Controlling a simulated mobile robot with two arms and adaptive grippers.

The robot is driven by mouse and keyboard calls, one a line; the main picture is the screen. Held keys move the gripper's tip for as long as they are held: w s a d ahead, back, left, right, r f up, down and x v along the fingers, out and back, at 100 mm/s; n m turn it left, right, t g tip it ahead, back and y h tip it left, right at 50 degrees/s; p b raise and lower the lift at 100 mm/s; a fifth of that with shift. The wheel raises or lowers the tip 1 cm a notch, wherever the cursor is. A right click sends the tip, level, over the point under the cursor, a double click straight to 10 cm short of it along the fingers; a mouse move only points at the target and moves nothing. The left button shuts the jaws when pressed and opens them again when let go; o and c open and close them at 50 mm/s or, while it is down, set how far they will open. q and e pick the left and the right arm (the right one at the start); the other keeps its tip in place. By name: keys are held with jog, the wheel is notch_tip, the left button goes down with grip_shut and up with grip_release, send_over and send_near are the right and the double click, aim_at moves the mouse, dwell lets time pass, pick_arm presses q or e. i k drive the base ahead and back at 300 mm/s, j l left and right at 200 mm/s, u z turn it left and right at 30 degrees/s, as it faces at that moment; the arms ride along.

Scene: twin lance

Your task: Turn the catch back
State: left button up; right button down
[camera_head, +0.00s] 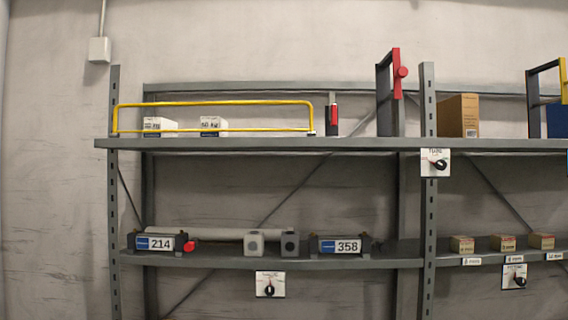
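No gripper of mine is in view. I cannot tell for sure which part is the catch. A small dark piece with a red part (334,113) stands at the right end of the yellow rail (215,103) on the upper shelf. A dark upright frame carries a red bar with a round knob (397,73) further right. On the lower shelf, a red knob (189,246) sticks out at the right end of the block labelled 214 (155,243). Another block labelled 358 (340,246) sits to its right.
The upper shelf (260,144) holds white boxes (160,125) behind the rail and a brown carton (459,115). Two small blocks, light (254,243) and dark (290,243), stand between the numbered blocks. Small boxes (503,243) sit lower right. White plates with black dials (270,285) hang on the rack.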

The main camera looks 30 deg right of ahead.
aim_at(333, 105)
jog(key=z, duration=1.15)
jog(key=i+j, duration=0.05)
